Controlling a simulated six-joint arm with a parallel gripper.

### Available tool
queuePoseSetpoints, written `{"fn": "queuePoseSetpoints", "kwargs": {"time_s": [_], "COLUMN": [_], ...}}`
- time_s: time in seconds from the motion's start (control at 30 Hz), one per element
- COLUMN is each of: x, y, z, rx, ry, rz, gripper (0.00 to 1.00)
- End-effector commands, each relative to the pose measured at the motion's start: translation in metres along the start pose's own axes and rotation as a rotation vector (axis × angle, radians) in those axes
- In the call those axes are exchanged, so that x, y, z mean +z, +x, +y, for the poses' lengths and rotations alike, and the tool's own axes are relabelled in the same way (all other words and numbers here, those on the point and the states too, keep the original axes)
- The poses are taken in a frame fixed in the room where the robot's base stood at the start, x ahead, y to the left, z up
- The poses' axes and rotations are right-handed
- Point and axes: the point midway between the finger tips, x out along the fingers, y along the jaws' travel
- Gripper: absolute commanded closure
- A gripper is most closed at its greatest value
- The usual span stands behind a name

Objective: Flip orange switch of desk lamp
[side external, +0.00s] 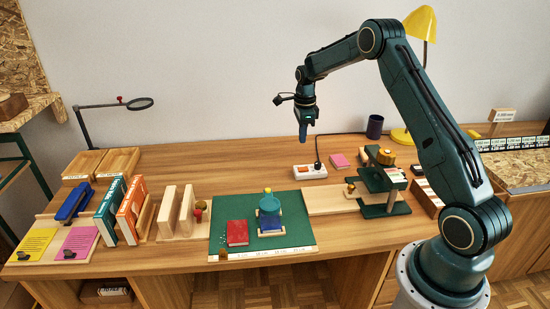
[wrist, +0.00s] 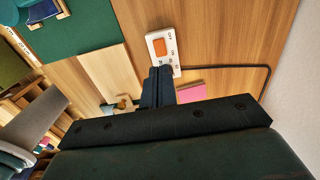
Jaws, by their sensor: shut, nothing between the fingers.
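The orange switch (side external: 302,167) sits on a small white switch box that lies on the wooden desk right of the green mat. A dark cable runs from the box and curves back toward the wall and the yellow desk lamp (side external: 420,25) at the back right. The orange switch (wrist: 159,47) also shows clearly in the wrist view, just beyond my fingertips. My gripper (side external: 303,140) is shut and empty, pointing down above the desk near the switch box. In the wrist view my gripper's two fingers (wrist: 159,72) are together and overlap the box's near end.
A pink pad (side external: 340,160) lies just right of the box, and a dark cup (side external: 375,127) stands behind. A green mat (side external: 225,210) with a red book and a blue item lies in front. Open desk lies left of the box.

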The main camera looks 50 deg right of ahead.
Motion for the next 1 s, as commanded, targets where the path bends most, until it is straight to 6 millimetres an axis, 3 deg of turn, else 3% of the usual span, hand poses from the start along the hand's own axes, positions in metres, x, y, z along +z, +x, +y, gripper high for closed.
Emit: {"fn": "queuePoseSetpoints", "kwargs": {"time_s": [0.6,1.0], "x": [0.000,0.000], "y": [0.091,0.107], "z": [0.001,0.000], "rx": [0.002,0.000], "ry": [0.000,0.000], "rz": [0.001,0.000], "gripper": [1.00,1.00]}}
